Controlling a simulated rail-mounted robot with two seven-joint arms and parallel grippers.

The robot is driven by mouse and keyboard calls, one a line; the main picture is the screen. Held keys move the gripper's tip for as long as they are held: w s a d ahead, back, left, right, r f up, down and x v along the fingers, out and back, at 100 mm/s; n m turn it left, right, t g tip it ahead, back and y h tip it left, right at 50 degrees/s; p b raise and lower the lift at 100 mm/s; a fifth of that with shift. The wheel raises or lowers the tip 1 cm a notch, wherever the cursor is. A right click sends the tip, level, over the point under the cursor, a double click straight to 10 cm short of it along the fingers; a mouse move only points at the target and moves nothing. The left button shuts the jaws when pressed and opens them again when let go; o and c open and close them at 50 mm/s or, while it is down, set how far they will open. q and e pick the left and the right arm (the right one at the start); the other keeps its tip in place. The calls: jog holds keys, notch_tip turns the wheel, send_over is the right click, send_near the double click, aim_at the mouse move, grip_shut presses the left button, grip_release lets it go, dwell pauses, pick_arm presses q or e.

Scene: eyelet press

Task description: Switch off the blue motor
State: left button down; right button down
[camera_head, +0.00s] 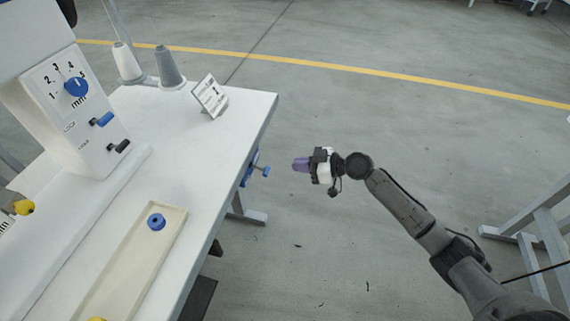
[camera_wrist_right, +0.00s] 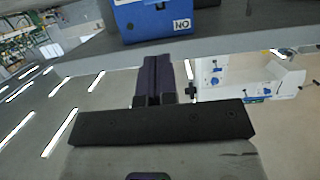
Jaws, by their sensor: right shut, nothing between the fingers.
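A blue housing (camera_head: 246,176), which looks like the blue motor or its switch box, sits under the right edge of the white table. A small blue lever or knob (camera_head: 264,170) sticks out beside it. In the right wrist view the blue housing (camera_wrist_right: 140,22) is at the top, with a white label (camera_wrist_right: 182,24) whose letters appear turned, reading ON or NO. My right gripper (camera_head: 299,164) has purple fingers and is shut and empty, right of the lever and apart from it. Its shut fingers also show in the wrist view (camera_wrist_right: 153,82), below the housing. My left gripper is out of view.
The white table (camera_head: 235,125) carries a white press (camera_head: 85,110) with a blue dial, a cream tray (camera_head: 165,235) with a blue piece, a small sign (camera_head: 210,96) and thread cones. A grey frame (camera_head: 530,225) stands at right. Open floor surrounds my right arm.

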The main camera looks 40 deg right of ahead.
jog(key=v, duration=0.4)
jog(key=shift+s+d, duration=0.15)
jog(key=shift+s, duration=0.05)
dwell(0.5)
